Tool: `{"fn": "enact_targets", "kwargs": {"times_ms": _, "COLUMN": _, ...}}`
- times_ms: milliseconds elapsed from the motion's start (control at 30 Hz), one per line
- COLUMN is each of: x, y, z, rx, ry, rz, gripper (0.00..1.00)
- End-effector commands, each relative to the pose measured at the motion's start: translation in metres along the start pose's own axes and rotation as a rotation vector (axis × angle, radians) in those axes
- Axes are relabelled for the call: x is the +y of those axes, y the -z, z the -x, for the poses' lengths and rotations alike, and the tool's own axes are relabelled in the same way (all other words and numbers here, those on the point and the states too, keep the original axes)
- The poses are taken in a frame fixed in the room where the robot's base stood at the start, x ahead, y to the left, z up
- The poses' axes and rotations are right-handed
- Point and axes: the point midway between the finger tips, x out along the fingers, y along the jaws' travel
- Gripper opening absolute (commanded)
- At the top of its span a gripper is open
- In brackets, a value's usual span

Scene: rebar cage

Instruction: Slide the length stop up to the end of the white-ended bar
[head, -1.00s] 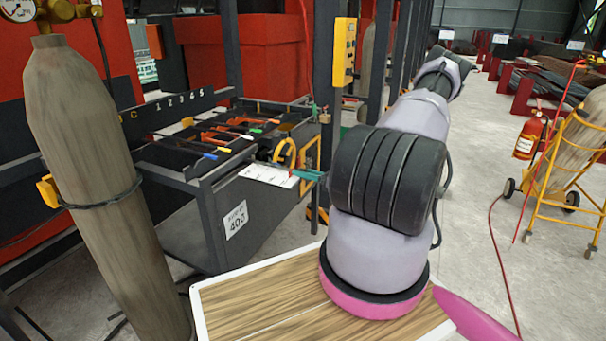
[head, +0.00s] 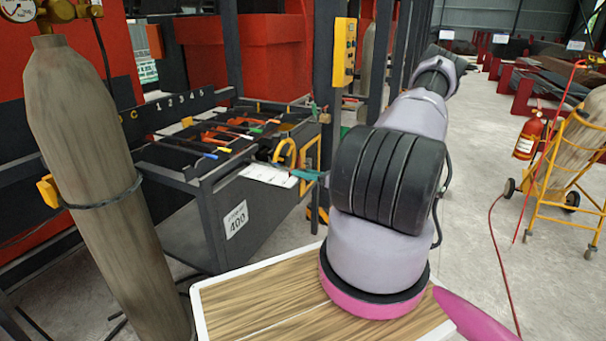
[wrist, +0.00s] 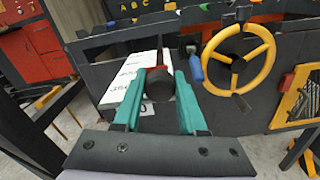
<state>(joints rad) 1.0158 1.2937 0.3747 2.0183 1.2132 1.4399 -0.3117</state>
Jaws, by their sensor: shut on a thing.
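My gripper (wrist: 157,84) has teal fingers closed around a dark round knob (wrist: 160,84) with a bit of red behind it. This seems to be the handle of the length stop, but the rest of the stop is hidden. In the head view the teal fingers (head: 308,175) show at the right front edge of the bench, beside a white card. Several bars with coloured ends lie across the bench; the white-ended bar (head: 246,136) is among them, behind the yellow and blue ends. The gap between stop and bar end cannot be judged.
The white scale card (head: 268,175) lies on the bench front. A yellow handwheel (wrist: 238,60) stands right of my gripper in the wrist view. A gas cylinder (head: 95,180) stands at left, and a yellow cylinder trolley (head: 565,185) at right.

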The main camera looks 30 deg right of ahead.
Motion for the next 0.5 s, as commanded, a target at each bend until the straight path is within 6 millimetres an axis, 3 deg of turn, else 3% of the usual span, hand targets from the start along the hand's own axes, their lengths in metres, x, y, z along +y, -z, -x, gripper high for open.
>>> {"fn": "enact_targets", "kwargs": {"times_ms": 67, "x": -0.0006, "y": 0.0, "z": 0.0005, "rx": 0.0, "ry": 0.001, "rz": 0.0, "gripper": 0.0}}
{"fn": "enact_targets", "kwargs": {"times_ms": 100, "x": -0.0006, "y": 0.0, "z": 0.0005, "rx": 0.0, "ry": 0.001, "rz": 0.0, "gripper": 0.45}}
{"fn": "enact_targets", "kwargs": {"times_ms": 167, "x": -0.0006, "y": 0.0, "z": 0.0005, "rx": 0.0, "ry": 0.001, "rz": 0.001, "gripper": 0.68}}
{"fn": "enact_targets", "kwargs": {"times_ms": 500, "x": -0.0004, "y": -0.0001, "z": 0.0015, "rx": 0.0, "ry": 0.001, "rz": 0.0, "gripper": 0.71}}
